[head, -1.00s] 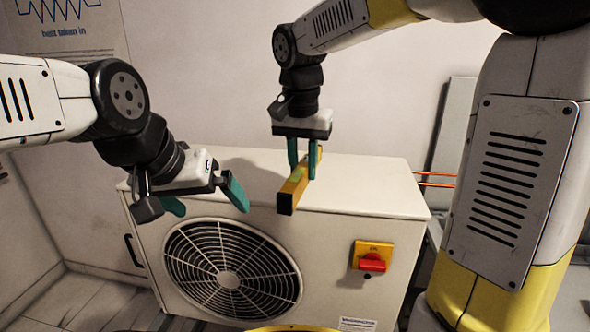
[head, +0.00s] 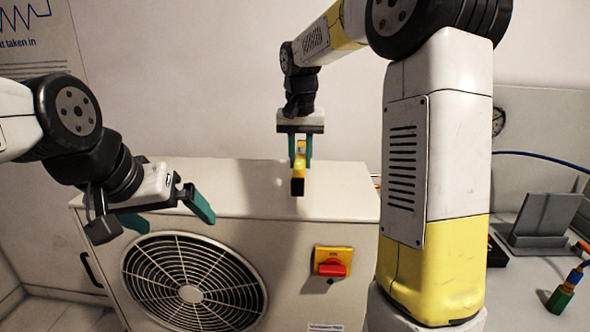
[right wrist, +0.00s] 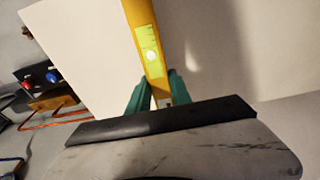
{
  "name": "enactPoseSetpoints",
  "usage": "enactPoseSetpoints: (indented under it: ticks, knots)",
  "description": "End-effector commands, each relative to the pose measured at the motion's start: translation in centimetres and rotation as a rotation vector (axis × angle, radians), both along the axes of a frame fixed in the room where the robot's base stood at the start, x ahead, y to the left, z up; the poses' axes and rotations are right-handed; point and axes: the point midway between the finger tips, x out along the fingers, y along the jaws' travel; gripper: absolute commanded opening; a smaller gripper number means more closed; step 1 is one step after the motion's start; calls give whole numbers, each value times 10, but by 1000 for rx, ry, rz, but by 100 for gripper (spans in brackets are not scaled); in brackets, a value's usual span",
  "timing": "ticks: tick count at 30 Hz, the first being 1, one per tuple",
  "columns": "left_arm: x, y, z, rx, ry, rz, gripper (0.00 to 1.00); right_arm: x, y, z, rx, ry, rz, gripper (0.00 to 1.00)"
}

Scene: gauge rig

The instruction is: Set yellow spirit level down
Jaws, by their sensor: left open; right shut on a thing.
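The yellow spirit level (head: 298,172) has a black end cap facing me and points almost straight toward the head camera. My right gripper (head: 300,160) is shut on it, one teal finger on each side, over the top of the white fan unit (head: 240,182). Whether its underside touches the top is hard to tell. In the right wrist view the level (right wrist: 143,28) runs up from between the teal fingers (right wrist: 158,98), with its green vial window facing the camera. My left gripper (head: 166,212) is open and empty, in front of the unit's left part.
A red rotary switch (head: 332,268) on a yellow plate sits on the unit's front, right of the round fan grille (head: 193,282). The unit's top left is clear.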

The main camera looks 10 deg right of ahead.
Motion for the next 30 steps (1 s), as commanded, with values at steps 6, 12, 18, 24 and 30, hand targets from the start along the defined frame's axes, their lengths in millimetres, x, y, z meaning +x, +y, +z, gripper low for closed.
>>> enactPoseSetpoints:
  ticks: [6, 12, 18, 24, 30]
  knots:
    - [0, 0, 0, 0, 0, 0, 100, 9, -9, -12, 0, 3, 1, 0]
    - [0, 0, 0, 0, 0, 0, 100, 9, -9, -36, -1, 0, -1, 0]
    - [0, 0, 0, 0, 0, 0, 100, 10, -9, -36, 0, -1, -1, 0]
    - [0, 0, 0, 0, 0, 0, 100, 10, -9, -39, 0, -1, -1, 37]
    - [0, 0, 0, 0, 0, 0, 100, 9, -9, -39, 0, 0, -1, 47]
